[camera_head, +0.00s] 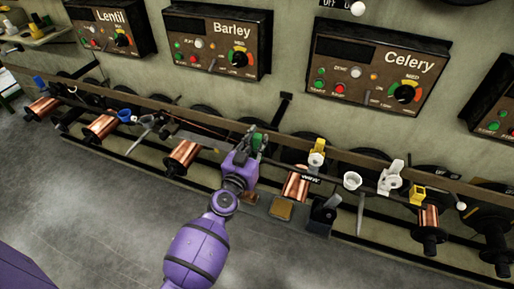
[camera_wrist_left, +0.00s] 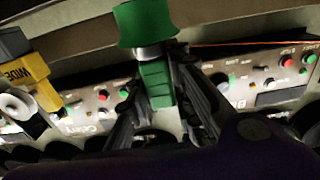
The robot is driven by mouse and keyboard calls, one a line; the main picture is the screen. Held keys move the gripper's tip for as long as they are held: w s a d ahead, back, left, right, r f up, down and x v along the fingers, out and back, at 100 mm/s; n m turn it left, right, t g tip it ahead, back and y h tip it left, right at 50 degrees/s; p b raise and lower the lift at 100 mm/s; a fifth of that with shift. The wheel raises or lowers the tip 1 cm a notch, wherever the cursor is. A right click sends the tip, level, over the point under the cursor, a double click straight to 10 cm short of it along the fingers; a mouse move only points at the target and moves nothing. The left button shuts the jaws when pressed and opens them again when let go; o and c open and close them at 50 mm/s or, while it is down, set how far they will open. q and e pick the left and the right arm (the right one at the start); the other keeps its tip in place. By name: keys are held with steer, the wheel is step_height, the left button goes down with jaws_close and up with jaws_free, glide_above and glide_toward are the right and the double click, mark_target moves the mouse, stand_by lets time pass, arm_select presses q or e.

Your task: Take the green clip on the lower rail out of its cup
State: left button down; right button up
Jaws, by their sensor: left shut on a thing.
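The green clip (camera_head: 259,142) is at the lower rail (camera_head: 340,153), near the middle of the head view. My left gripper (camera_head: 246,147) reaches up to it from below and is shut on it. In the left wrist view, the clip's green ribbed body (camera_wrist_left: 156,86) sits between the dark fingers (camera_wrist_left: 163,72) of the gripper. A green flared piece (camera_wrist_left: 143,24) with a pale ring under it shows just above; I cannot tell whether it is the cup or part of the clip. My right gripper is not in view.
Yellow-and-white clip (camera_head: 317,154), empty-looking white cup (camera_head: 352,181), white clip (camera_head: 390,178) and yellow clip (camera_head: 416,194) line the rail rightward. A blue cup (camera_head: 126,116) is leftward. Copper spools (camera_head: 297,183) hang close to my gripper. Control boxes (camera_head: 372,65) are on the wall; floor in front is clear.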

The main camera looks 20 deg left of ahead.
mark_target(257, 135)
arm_select(q)
steer(key=shift+r, duration=0.1)
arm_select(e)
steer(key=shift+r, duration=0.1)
arm_select(q)
steer(key=shift+r+p, duration=0.45)
steer(key=shift+r, duration=0.05)
step_height(257, 135, up, 2)
steer(key=shift+r+p, duration=0.1)
steer(key=shift+p, duration=0.85)
steer(key=s+r+p, duration=0.2)
steer(key=s+r, duration=0.2)
steer(key=s, duration=0.3)
steer(key=s+d+r+p, duration=0.1)
steer(key=s+r+p, duration=0.2)
steer(key=s+r, duration=0.2)
steer(key=shift+s+r, duration=0.3)
steer(key=shift+s, duration=0.7)
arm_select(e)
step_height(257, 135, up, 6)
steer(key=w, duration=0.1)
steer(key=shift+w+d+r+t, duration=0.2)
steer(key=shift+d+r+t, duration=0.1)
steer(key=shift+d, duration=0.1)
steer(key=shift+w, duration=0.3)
